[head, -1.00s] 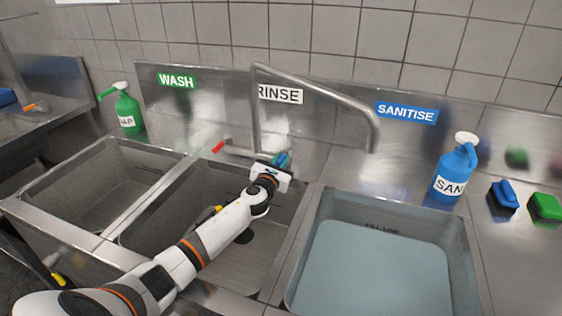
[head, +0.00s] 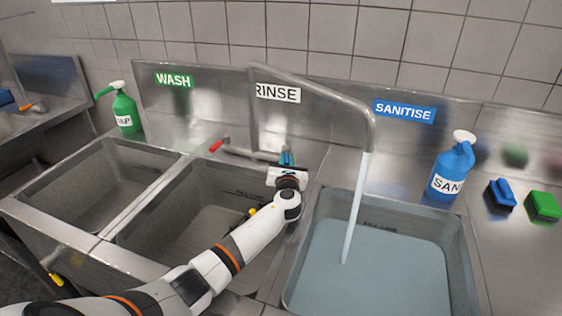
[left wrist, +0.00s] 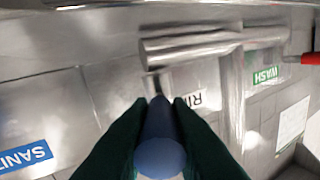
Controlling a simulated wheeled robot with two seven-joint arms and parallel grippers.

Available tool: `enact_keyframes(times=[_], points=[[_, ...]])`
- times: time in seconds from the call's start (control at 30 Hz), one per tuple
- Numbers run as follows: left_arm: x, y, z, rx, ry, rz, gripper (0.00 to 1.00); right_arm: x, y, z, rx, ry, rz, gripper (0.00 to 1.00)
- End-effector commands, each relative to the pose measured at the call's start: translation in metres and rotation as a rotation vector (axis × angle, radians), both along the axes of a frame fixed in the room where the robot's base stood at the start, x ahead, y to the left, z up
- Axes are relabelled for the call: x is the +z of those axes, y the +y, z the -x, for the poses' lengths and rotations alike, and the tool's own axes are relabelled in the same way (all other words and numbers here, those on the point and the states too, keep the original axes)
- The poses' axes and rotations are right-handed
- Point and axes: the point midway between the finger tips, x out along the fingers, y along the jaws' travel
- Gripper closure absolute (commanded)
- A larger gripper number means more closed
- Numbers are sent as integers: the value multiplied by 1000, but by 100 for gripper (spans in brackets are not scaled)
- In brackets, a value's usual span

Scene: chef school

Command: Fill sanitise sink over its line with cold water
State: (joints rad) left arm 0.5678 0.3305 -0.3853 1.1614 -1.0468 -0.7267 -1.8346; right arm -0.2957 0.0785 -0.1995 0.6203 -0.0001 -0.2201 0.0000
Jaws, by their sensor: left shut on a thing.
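The sanitise sink (head: 463,250) is at the right in the head view and holds a broad pool of water (head: 400,275). Its FILL LINE mark (head: 380,226) is on the back wall, close to the water's far edge; I cannot tell the exact gap. The tap spout (head: 370,125) is over this sink and a stream of water (head: 354,210) falls from it. My left gripper (head: 287,166) is shut on the blue tap handle (left wrist: 160,150), right of the red handle (head: 216,145). The gripper hides part of the blue handle. My right gripper is not in view.
The rinse sink (head: 165,225) is under my left arm, and the wash sink (head: 75,190) is left of it. A blue SAN bottle (head: 452,170), a blue brush (head: 501,195) and a green brush (head: 543,206) stand right. A green soap bottle (head: 125,110) stands back left.

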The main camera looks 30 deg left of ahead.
Motion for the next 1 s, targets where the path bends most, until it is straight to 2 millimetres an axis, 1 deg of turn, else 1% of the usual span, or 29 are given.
enact_keyframes(times=[0.07,0.1,0.2,0.47,0.57,0.63,0.77,0.83,1.0], points=[[-1,1,1,0,3,-1,100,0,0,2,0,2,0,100],[-1,1,1,0,3,-1,76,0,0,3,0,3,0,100],[-1,1,1,0,2,0,61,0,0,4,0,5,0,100],[0,1,1,0,1,0,61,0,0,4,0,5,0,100],[1,-1,4,-1,3,-1,61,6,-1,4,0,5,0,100],[3,-5,10,-3,3,-2,61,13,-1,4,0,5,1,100],[5,-17,31,-3,6,0,61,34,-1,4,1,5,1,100],[6,-25,45,-2,5,1,61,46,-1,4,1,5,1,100],[4,-43,76,-1,5,0,61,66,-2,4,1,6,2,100]])
